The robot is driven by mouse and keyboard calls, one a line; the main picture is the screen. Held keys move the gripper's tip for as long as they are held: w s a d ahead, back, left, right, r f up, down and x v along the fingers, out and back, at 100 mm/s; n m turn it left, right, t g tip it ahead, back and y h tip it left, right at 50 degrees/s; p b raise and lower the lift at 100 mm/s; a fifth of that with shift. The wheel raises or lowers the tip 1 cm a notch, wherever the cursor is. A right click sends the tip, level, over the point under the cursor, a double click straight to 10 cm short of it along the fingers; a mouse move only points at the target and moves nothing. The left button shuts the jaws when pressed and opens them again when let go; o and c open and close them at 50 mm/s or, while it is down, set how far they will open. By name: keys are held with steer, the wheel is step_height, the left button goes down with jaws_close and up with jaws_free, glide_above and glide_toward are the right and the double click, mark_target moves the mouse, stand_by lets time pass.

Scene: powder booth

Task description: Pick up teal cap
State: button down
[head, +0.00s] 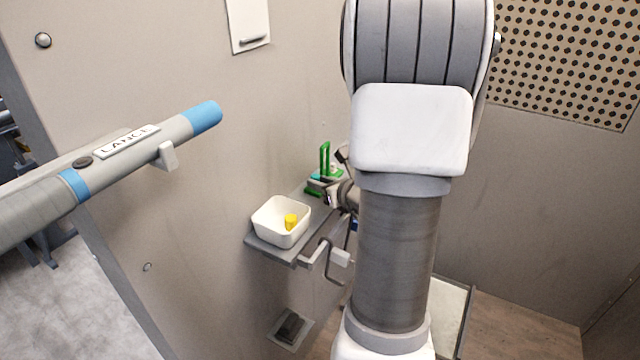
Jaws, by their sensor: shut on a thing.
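The teal cap (316,178) shows as a small patch of teal at the far end of the grey shelf, beside green parts. My gripper (329,192) is at that end of the shelf, small in the view and partly hidden behind my arm. It is shut on the teal cap. Whether the cap touches the shelf or is lifted off it cannot be told at this size.
A white square bowl (264,226) with a yellow piece (291,221) inside stands on the near end of the shelf (270,251). Green upright parts (324,158) stand near my gripper. A lance (130,142) juts in at the left. A bent handle (325,258) sits below the shelf.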

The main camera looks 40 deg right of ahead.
step_height(320, 180, up, 4)
steer(key=shift+r+p, duration=0.1)
steer(key=shift+p, duration=0.6)
steer(key=s+d+r+p, duration=0.2)
steer(key=s+d+r, duration=0.2)
steer(key=d, duration=0.7)
step_height(320, 180, up, 2)
steer(key=shift+s+r+p, duration=0.1)
steer(key=shift+s+p, duration=0.05)
steer(key=shift+p, duration=0.15)
steer(key=shift+a+r, duration=0.1)
